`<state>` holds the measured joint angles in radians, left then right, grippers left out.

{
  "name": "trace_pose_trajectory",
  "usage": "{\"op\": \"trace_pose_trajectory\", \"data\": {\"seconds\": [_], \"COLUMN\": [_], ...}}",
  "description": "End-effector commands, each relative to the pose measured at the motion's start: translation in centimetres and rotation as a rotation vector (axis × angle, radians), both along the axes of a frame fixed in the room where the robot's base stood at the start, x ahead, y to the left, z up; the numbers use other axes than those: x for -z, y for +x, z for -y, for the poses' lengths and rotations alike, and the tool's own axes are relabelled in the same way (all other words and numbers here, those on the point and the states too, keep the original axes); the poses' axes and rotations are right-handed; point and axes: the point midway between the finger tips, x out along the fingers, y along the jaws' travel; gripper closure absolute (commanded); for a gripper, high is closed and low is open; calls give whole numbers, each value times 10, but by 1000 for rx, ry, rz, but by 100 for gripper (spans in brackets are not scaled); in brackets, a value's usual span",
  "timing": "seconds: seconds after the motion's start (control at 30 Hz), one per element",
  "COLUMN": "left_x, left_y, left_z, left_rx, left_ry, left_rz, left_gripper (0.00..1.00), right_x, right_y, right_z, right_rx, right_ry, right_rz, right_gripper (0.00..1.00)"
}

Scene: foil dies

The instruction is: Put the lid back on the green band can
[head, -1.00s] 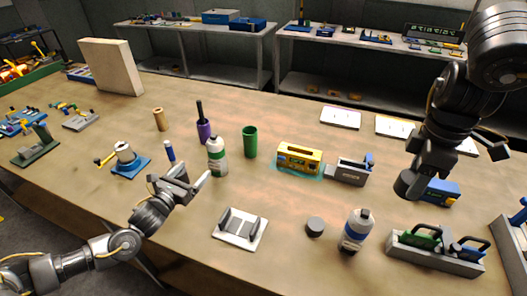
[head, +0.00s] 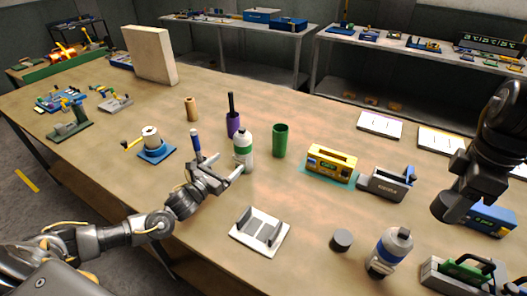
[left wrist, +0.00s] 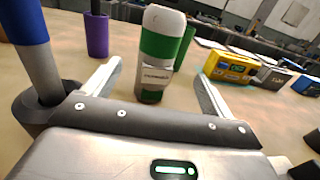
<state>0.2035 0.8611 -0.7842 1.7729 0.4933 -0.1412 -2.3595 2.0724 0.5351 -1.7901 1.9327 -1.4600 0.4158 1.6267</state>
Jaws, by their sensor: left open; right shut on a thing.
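The green band can (head: 243,150), white with a green band, stands upright on the table; it also shows in the left wrist view (left wrist: 163,45). My left gripper (head: 232,168) is open and low in front of it. In the left wrist view the fingertips (left wrist: 162,68) are spread with the can between and just beyond them, no contact visible. My right gripper (head: 462,188) is at the right, above the table, its fingers hard to make out; it is shut on what looks like a dark round lid (head: 447,207). Another dark round lid (head: 342,240) lies on the table.
A green cup (head: 280,141) and purple-handled tool (head: 232,124) stand close behind the can. A blue-handled tool (head: 196,146) is beside my left gripper. A blue band can (head: 390,252), white fixture (head: 260,232) and yellow box (head: 331,163) stand around an open middle.

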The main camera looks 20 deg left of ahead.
Motion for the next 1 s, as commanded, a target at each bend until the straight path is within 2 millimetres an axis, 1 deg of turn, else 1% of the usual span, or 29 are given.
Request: {"op": "trace_pose_trajectory", "data": {"seconds": [0.03, 0.1, 0.23, 0.37, 0.67, 0.73, 0.87, 1.0], "left_x": [-5, -4, -3, -1, 0, -1, -4, -1], "left_y": [10, 22, 39, 48, 48, 51, 67, 85], "left_z": [2, 5, 9, 10, 11, 11, 13, 16], "left_rx": [-2, -2, -1, -1, 0, -1, -1, -2], "left_ry": [-2, -1, -1, -1, -1, -1, -1, -2], "left_rz": [3, 2, 1, 0, 0, 0, 0, 0], "left_gripper": [15, 15, 15, 15, 15, 15, 15, 15], "right_x": [-6, -10, -14, -15, -15, -17, -27, -34], "right_y": [0, 0, 0, 0, 0, 0, 0, 0], "right_z": [0, 0, 0, 0, 0, 0, 0, 0], "right_rx": [0, 0, 0, 0, 0, 0, 0, 0], "right_ry": [0, 0, 0, 0, 0, 0, 0, 0], "right_rz": [0, 0, 0, 0, 0, 0, 0, 0], "right_gripper": [71, 71, 71, 71, 71, 71, 71, 71]}}
